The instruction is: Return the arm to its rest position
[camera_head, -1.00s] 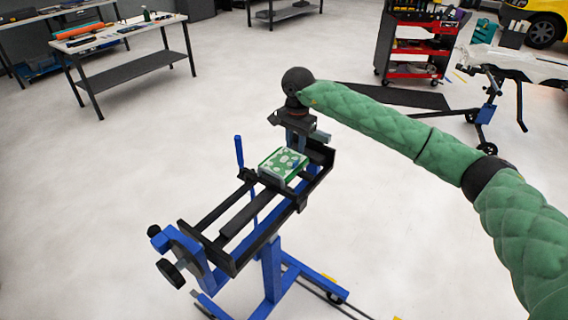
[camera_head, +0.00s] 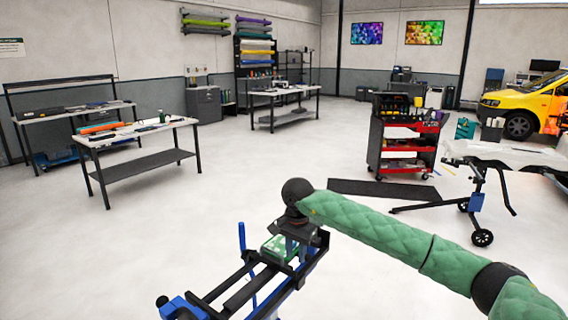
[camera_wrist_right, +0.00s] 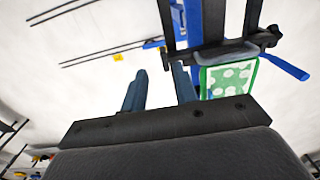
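My right arm, in a green quilted cover, reaches in from the right in the head view. Its gripper (camera_head: 292,232) hangs over the far end of a blue and black stand (camera_head: 237,282). In the right wrist view the gripper's two fingers (camera_wrist_right: 159,88) are apart with nothing between them. A green and white dotted piece (camera_head: 278,248) lies on the stand, partly hidden by the gripper. It also shows in the right wrist view (camera_wrist_right: 228,77), beside the right finger and apart from it. My left gripper is not in view.
A red tool cart (camera_head: 405,140) and a black floor mat (camera_head: 383,190) lie beyond the arm. A wheeled trestle (camera_head: 476,200) stands at right. A worktable (camera_head: 135,135) is at left. The floor between them is clear.

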